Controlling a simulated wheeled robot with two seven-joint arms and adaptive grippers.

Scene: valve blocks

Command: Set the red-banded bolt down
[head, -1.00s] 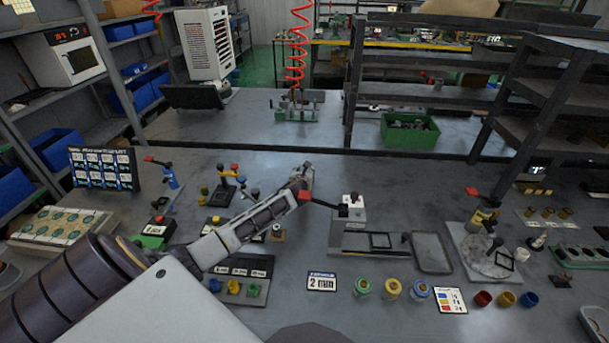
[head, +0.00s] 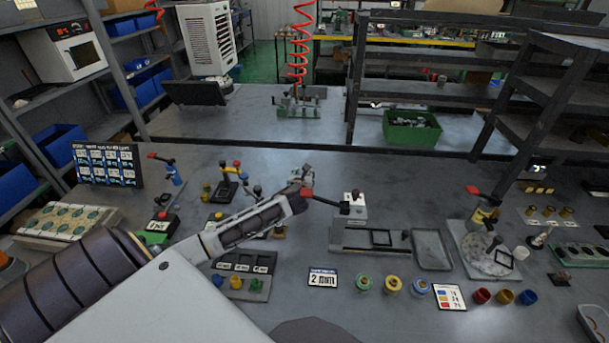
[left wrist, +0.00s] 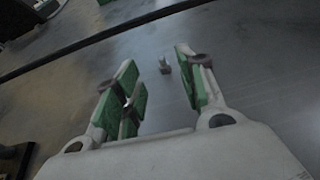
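My left arm reaches across the bench in the head view, and its gripper (head: 303,180) is at mid-bench, small and partly hidden by the wrist. In the left wrist view the green-padded fingers of the left gripper (left wrist: 158,85) are spread apart. A small grey bolt-like piece (left wrist: 166,66) stands on the grey bench beyond and between the fingertips, apparently touching neither. A red band cannot be made out on it. A small bright spot shows at the left finger; I cannot tell what it is. My right gripper is not in view.
A grey fixture with a white block (head: 354,205) stands right of the gripper, with a red-ended dark lever pointing towards it. A "2" sign (head: 322,278) and several coloured ring pieces lie in front. A dark tray (head: 241,267) is near my arm. The bench behind is fairly clear.

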